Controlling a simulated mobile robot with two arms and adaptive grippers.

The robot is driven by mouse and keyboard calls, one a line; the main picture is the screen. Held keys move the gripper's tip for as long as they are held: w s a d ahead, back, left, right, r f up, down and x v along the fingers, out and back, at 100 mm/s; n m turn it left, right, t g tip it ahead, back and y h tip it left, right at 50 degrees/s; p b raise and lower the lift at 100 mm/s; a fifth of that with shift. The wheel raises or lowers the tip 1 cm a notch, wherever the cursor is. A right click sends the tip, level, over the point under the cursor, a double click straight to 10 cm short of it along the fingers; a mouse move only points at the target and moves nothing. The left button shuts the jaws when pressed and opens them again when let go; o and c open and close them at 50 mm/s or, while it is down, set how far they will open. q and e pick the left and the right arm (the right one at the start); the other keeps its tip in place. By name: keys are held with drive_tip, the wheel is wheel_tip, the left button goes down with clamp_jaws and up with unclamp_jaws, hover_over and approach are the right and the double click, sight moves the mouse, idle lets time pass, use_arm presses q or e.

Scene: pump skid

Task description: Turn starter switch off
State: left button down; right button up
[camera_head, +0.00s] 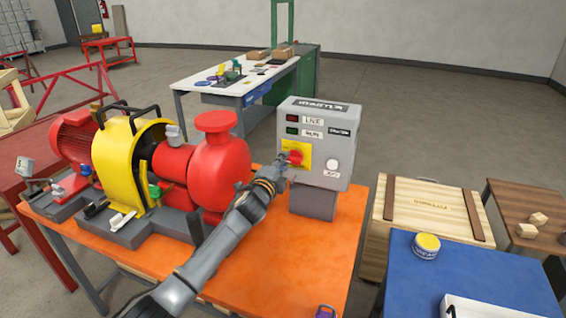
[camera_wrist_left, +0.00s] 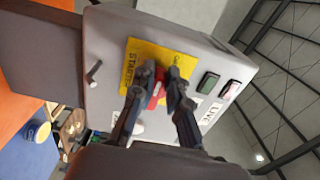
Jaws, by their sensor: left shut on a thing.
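The starter box (camera_head: 318,140) is a grey cabinet standing on the orange bench, with a yellow plate (camera_head: 303,149) on its front. The red switch knob (camera_head: 295,157) sits on that plate. My left gripper (camera_head: 285,163) reaches the knob from the left. In the left wrist view the left gripper (camera_wrist_left: 161,88) has its two dark fingers shut on the red switch knob (camera_wrist_left: 156,97), with the yellow plate (camera_wrist_left: 147,60) behind. The fingers hide part of the knob, so its exact setting is unclear. My right gripper is not in view.
A red pump (camera_head: 221,165) with a yellow guard (camera_head: 125,160) stands left of the box on the orange bench (camera_head: 262,262). A wooden crate (camera_head: 427,215) and a blue table (camera_head: 490,262) are at right. Bare orange surface lies in front of the box.

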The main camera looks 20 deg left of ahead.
use_arm(q)
drive_tip(key=shift+f, duration=0.1)
drive_tip(key=c, duration=1.3)
unclamp_jaws()
drive_tip(key=shift+s, duration=0.1)
drive_tip(key=s, duration=1.2)
drive_tip(key=shift+a, duration=0.25)
